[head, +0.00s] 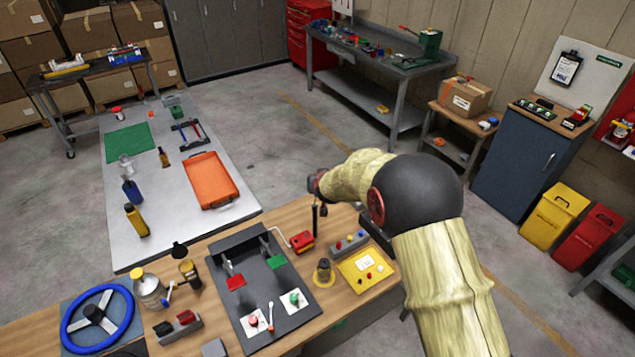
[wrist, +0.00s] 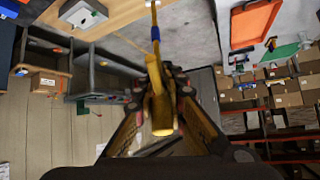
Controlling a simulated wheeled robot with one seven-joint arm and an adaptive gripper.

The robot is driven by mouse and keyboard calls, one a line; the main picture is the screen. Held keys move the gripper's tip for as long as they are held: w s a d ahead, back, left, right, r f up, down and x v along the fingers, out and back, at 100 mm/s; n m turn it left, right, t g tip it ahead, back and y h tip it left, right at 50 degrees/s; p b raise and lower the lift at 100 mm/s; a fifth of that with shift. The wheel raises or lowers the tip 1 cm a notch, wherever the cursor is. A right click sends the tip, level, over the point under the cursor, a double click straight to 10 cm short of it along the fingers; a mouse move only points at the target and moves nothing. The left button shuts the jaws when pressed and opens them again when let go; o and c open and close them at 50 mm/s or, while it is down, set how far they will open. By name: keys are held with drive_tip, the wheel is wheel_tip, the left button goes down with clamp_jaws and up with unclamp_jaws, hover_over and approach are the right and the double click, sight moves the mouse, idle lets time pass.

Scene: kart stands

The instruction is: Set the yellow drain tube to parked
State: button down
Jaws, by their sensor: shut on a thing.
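The yellow drain tube (wrist: 161,112) shows in the wrist view as a yellow cylinder between the fingers of my gripper (wrist: 163,125). The gripper is shut on it. A thin yellow length with a blue band runs from there toward the top of the picture. In the head view my gripper (head: 316,192) is above the back edge of the wooden bench, near a small red block with a bent pale handle (head: 302,241). The tube cannot be made out clearly in the head view; my arm may hide part of it.
The wooden bench (head: 215,330) holds a black board (head: 262,306) with red and green patches, a yellow box (head: 352,282), bottles and a blue steering wheel (head: 97,320). A grey table with an orange tray (head: 211,204) stands behind. Open floor lies beyond my gripper.

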drive_tip(key=shift+f, duration=0.15)
drive_tip(key=c, duration=2.1)
unclamp_jaws()
drive_tip(key=shift+w+a+f, duration=0.1)
drive_tip(key=o, duration=0.3)
drive_tip(key=shift+o, duration=0.2)
drive_tip(key=v, duration=1.2)
drive_tip(key=shift+c, duration=0.3)
